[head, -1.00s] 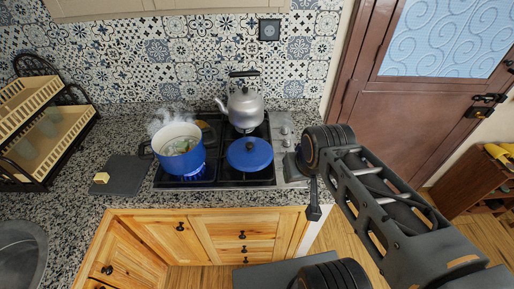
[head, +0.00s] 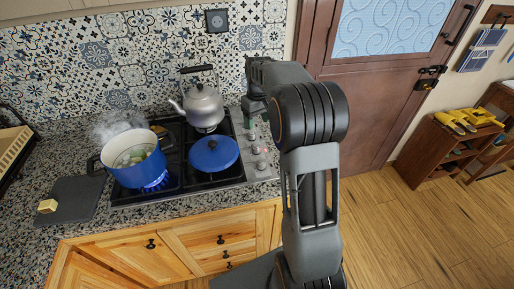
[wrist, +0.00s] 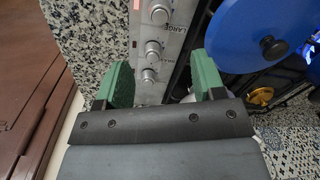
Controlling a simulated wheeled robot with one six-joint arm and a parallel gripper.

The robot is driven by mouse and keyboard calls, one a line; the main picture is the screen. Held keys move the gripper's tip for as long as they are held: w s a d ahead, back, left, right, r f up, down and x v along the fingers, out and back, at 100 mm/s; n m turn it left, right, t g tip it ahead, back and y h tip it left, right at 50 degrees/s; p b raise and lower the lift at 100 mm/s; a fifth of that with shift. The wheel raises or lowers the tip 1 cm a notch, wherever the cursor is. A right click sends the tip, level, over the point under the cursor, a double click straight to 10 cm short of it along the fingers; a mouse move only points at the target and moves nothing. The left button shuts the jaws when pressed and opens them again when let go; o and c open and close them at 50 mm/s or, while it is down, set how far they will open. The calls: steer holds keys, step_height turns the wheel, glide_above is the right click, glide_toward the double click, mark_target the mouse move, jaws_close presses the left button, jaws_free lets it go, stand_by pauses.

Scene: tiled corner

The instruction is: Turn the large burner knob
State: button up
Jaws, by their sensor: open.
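The stove's control panel (head: 268,168) runs along the right side of the hob, with several small round silver knobs. In the wrist view, knobs show at the top (wrist: 158,14), in the middle (wrist: 152,50) and nearer my gripper (wrist: 148,75). A printed "LARGE" label lies between the top and middle knobs; I cannot tell for sure which one it names. My gripper (wrist: 163,72) is open, its green fingers on either side of the panel around the nearest knob, apparently not touching it. In the head view my gripper (head: 250,122) is over the panel's rear end, partly hidden by my arm.
A silver kettle (head: 203,106) stands at the back of the hob, close left of my gripper. A blue lid or pan (head: 213,155) sits in front. A steaming blue pot (head: 137,162) stands over a lit flame at left. A brown door (head: 375,110) is at right.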

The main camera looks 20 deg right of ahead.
mark_target(257, 145)
steer(key=f+p, duration=0.1)
steer(key=f, duration=1.2)
steer(key=shift+a, duration=0.2)
steer(key=shift+c, duration=0.2)
steer(key=c, duration=0.9)
